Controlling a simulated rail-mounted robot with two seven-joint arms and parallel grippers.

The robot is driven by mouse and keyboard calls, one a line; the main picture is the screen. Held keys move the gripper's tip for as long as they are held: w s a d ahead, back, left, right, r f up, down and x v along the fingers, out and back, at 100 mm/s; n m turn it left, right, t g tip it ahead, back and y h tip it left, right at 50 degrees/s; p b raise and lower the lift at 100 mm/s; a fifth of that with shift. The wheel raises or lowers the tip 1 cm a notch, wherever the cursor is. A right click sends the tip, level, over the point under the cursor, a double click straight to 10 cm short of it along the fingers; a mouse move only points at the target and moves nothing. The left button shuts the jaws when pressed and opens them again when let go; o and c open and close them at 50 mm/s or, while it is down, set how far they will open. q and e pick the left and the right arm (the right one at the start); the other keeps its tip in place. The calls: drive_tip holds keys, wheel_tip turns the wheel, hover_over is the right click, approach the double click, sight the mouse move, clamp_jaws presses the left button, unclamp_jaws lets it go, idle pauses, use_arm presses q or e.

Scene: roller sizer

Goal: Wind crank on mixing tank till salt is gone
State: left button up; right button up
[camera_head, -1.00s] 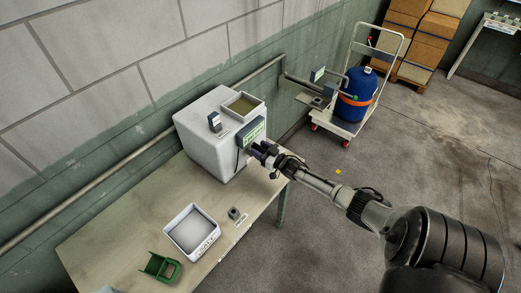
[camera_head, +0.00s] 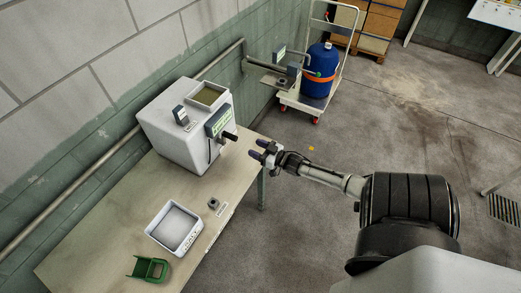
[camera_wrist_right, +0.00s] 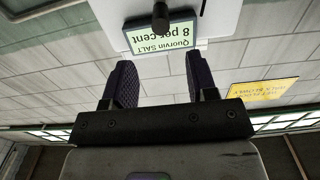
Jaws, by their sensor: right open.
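The white mixing tank (camera_head: 178,150) stands on the table, with an open top holding murky liquid. A green display (camera_head: 219,121) is on its front; in the right wrist view the display (camera_wrist_right: 160,34) reads "Quorvin SALT 8 per cent", upside down. A dark crank handle (camera_head: 230,136) sticks out beside the display, and its end also shows in the right wrist view (camera_wrist_right: 160,16). My right gripper (camera_head: 257,151) is open and empty, a short way right of the handle and apart from it. Its fingers (camera_wrist_right: 157,72) show spread in the wrist view. My left gripper is not in view.
A white salt tray (camera_head: 153,237), a green scoop (camera_head: 148,269) and a small grey object (camera_head: 213,204) are on the table (camera_head: 105,241). A trolley (camera_head: 311,103) carries a blue drum (camera_head: 319,70) behind. Floor right of the table is clear.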

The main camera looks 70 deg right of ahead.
drive_tip(key=shift+s+a, duration=0.1)
drive_tip(key=shift+s, duration=0.6)
idle(0.3)
